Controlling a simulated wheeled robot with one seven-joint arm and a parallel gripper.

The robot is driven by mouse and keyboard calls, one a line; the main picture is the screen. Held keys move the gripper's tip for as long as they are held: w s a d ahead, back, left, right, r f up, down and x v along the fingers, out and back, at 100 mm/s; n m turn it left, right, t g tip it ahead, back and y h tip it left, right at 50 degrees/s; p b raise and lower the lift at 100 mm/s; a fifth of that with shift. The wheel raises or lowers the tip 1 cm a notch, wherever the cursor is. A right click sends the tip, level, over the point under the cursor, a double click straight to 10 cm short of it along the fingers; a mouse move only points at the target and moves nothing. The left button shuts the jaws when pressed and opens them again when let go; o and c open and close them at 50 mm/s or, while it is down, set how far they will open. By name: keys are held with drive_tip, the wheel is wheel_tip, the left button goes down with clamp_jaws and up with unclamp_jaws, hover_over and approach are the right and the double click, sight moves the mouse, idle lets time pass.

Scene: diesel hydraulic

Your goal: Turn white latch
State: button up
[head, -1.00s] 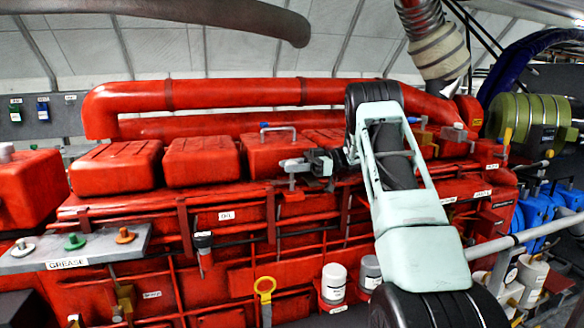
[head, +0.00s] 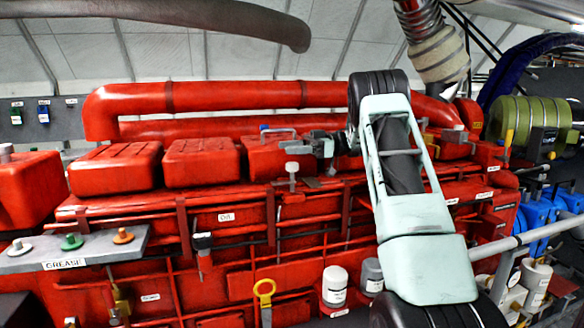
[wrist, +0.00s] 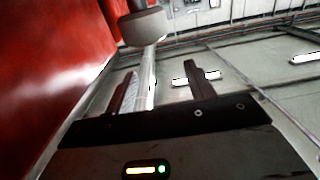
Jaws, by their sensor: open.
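The white latch (head: 292,168) stands on the front top edge of the red engine, with a pale knob on a short upright stem. In the wrist view the pale knob (wrist: 145,27) and its stem show beyond my gripper (wrist: 163,82). The stem appears between the two dark fingers, closer to the left one; I cannot tell how deep it lies or whether they touch. My fingers are apart and hold nothing visible. In the head view my gripper (head: 298,148) is just above the latch, reaching in from the right.
Red covers (head: 202,162) and a long red pipe (head: 220,95) lie behind. A grey handle (head: 278,130) sits on the cover behind my gripper. A grease shelf (head: 75,250) is at left. A yellow-ringed handle (head: 264,290) and white canisters (head: 335,286) are below.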

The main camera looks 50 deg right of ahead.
drive_tip(key=shift+r+b, duration=0.35)
drive_tip(key=shift+r, duration=1.95)
